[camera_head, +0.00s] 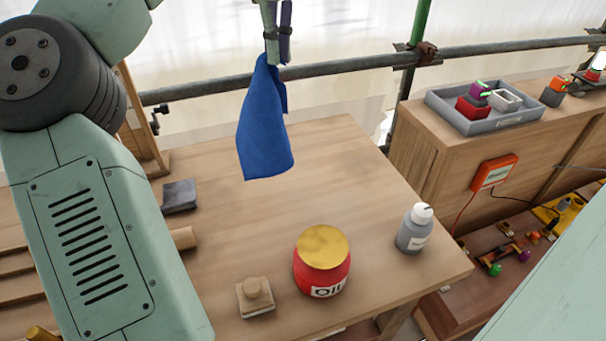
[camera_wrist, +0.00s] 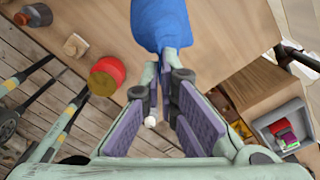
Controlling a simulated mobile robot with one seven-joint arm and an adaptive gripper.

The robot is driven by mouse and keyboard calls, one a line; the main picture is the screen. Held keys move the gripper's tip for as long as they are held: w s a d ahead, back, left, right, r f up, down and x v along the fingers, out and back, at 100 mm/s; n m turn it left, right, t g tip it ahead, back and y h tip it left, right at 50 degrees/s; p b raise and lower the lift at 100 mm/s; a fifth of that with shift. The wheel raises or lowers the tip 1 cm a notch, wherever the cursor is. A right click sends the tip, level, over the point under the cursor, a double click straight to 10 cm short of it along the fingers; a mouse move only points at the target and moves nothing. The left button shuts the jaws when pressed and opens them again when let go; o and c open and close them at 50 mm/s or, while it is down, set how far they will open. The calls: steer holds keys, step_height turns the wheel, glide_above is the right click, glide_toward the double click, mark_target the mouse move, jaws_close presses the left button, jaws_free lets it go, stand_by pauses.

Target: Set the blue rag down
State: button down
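The blue rag (camera_head: 265,128) hangs from my gripper (camera_head: 277,58) in the head view, pinched at its top end. It hangs in the air over the wooden table (camera_head: 340,185), and its lower edge looks clear of the tabletop. In the wrist view, the rag (camera_wrist: 160,22) spreads out beyond the fingertips of my gripper (camera_wrist: 166,66), which close together on it. The part of the rag between the fingers is hidden.
On the table stand a red oil jar with a gold lid (camera_head: 322,262), a grey bottle with a white cap (camera_head: 414,229), a small wooden block with a knob (camera_head: 255,297) and a dark pad (camera_head: 180,196). A grey tray (camera_head: 450,112) sits on the right-hand bench. The table's middle is clear.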

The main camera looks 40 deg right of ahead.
steer(key=w+d+f, duration=0.1)
steer(key=d+f, duration=0.2)
steer(key=d, duration=0.4)
steer(key=shift+w, duration=0.1)
stand_by(0.5)
